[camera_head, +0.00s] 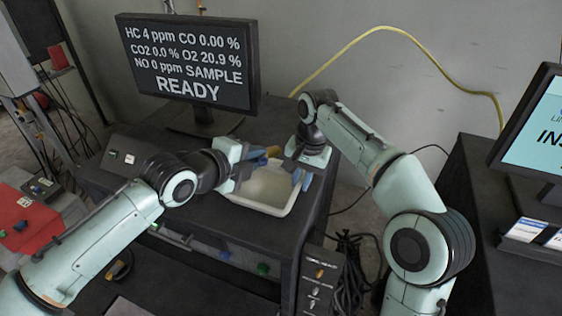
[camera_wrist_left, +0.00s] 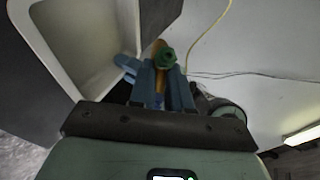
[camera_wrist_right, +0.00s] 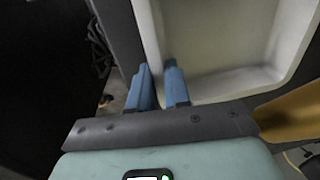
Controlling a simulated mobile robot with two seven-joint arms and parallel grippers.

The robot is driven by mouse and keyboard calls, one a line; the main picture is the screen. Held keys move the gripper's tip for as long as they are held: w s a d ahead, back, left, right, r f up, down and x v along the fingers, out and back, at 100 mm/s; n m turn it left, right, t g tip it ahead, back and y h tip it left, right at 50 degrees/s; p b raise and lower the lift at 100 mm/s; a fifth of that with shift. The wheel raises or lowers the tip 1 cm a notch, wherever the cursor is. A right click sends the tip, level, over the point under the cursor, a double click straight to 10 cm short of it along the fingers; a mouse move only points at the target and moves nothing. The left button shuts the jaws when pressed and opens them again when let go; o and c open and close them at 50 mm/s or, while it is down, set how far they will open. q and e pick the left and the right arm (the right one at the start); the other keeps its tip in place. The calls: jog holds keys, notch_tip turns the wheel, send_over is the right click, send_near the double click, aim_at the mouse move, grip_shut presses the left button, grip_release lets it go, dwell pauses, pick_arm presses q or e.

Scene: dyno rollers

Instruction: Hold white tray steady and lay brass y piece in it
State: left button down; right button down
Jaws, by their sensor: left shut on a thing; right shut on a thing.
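The white tray (camera_head: 283,212) sits on the dark cabinet top in the head view. Its rim also shows in the left wrist view (camera_wrist_left: 38,62) and the right wrist view (camera_wrist_right: 150,40). My left gripper (camera_head: 256,160) is shut on the brass y piece (camera_head: 273,151), holding it above the tray's far side. In the left wrist view the piece (camera_wrist_left: 154,52) shows between the blue fingers, with a green end; the fingers hide part of it. My right gripper (camera_head: 302,178) is shut on the tray's right rim, with one finger inside. The brass piece looms at right in the right wrist view (camera_wrist_right: 292,115).
A yellow hose (camera_head: 400,30) runs along the wall. Another screen (camera_head: 535,135) stands at right. Black cables (camera_head: 350,260) hang beside the cabinet. A red box (camera_head: 28,222) is at far left.

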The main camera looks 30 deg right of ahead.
pick_arm(q)
jog(key=s+a+f+m+g, duration=0.1)
jog(key=s+a+g, duration=0.15)
jog(key=a, duration=0.25)
pick_arm(e)
jog(key=shift+a, duration=0.1)
pick_arm(q)
send_over(256, 197)
jog(key=shift+s+f+m+y, duration=0.15)
jog(key=shift+f+m+y, duration=0.2)
jog(key=shift+f, duration=1.35)
jog(key=shift+d+f, duration=0.15)
jog(key=shift+f, duration=0.9)
jog(key=c, duration=1)
grip_release()
